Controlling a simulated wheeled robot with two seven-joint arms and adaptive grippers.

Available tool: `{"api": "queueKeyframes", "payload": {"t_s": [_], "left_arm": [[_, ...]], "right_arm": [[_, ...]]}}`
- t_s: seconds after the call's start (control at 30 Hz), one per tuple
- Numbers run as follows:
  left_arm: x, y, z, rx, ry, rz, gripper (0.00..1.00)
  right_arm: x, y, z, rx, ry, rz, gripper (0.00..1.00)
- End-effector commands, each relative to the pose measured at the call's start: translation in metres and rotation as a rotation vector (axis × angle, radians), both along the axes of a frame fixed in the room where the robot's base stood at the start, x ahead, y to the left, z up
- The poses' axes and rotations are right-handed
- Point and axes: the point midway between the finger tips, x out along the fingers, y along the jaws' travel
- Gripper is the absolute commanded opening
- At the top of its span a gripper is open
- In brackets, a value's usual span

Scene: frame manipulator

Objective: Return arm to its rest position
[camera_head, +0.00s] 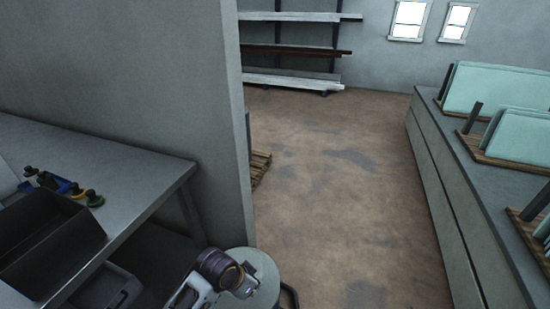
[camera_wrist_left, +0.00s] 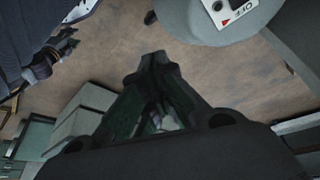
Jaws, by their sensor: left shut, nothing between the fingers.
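My left arm (camera_head: 217,270) shows at the bottom of the head view, folded low with dark and white parts. My left gripper (camera_wrist_left: 155,62) shows in the left wrist view, with its dark fingers together and nothing between them. It points out over the brown floor (camera_wrist_left: 205,75). It touches nothing that I can see. In the head view I cannot make out its fingertips. My right gripper cannot be made out.
A grey workbench (camera_head: 125,165) with a black bin (camera_head: 45,245) and small bottles (camera_head: 75,190) stands at left beside a wall (camera_head: 175,90). A long cabinet (camera_head: 450,200) with racked pale green panels (camera_head: 495,88) lines the right. Open floor (camera_head: 340,190) lies between.

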Motion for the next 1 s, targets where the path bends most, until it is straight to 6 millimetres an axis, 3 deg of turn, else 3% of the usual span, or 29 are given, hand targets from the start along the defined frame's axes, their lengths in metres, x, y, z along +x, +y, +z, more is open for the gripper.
{"api": "queueKeyframes", "payload": {"t_s": [0.6, 1.0], "left_arm": [[-0.047, 0.099, 0.019, 0.029, 0.020, 0.441, 0.00], [-0.069, 0.141, 0.025, 0.072, 0.027, 0.590, 0.00]], "right_arm": [[-0.001, 0.000, 0.000, 0.000, 0.001, 0.000, 0.41], [-0.001, 0.000, 0.000, 0.000, 0.001, 0.000, 0.41]]}}
